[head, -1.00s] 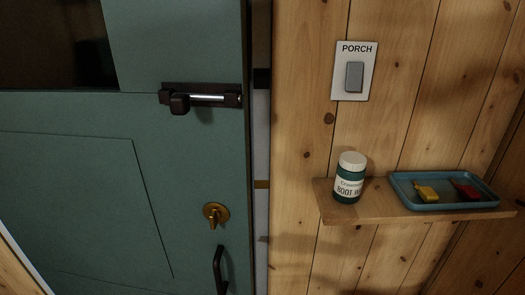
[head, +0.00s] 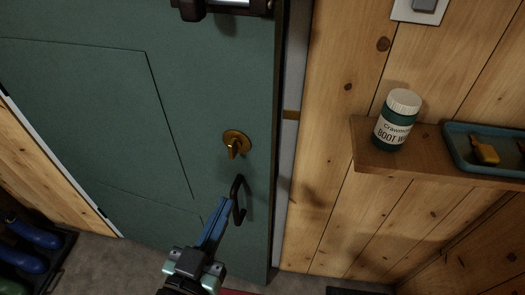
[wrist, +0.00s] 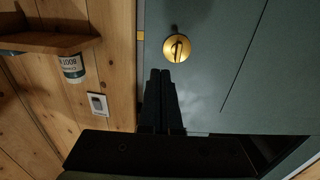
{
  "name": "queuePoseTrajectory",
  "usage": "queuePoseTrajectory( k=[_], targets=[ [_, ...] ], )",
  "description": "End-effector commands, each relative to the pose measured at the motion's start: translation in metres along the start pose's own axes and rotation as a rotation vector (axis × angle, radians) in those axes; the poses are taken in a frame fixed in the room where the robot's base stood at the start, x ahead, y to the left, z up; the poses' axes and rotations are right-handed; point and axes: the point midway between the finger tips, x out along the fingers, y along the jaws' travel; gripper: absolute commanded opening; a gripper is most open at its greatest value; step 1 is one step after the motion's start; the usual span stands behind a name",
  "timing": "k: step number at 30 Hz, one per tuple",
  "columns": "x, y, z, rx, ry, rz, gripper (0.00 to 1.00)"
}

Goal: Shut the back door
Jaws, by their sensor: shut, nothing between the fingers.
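The green back door (head: 90,90) fills the left of the head view; it also shows in the wrist view (wrist: 225,60). A dark gap and a pale jamb strip (head: 291,100) show beside its right edge, so it looks slightly ajar. It has a brass thumb-turn (head: 236,143), also in the wrist view (wrist: 178,47), a black pull handle (head: 238,200) below, and a dark slide bolt (head: 222,8), cut off at the top. My gripper (head: 224,203) is shut and empty, its tips close to the handle; contact is unclear. Its fingers (wrist: 161,74) point at the door.
A wall switch (head: 420,8) is above. Boots (head: 33,233) stand at lower left. Grey floor shows below the door.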

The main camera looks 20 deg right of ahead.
Motion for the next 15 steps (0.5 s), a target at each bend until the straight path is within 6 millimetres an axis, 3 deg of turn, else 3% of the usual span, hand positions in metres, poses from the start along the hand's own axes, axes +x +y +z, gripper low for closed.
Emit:
queuePoseTrajectory(
  k=[5, 15],
  targets=[
    [0.026, 0.002, -0.003, -0.003, -0.001, 0.005, 0.0],
    [0.1, 0.001, -0.003, -0.003, -0.002, 0.003, 0.0]
  ],
)
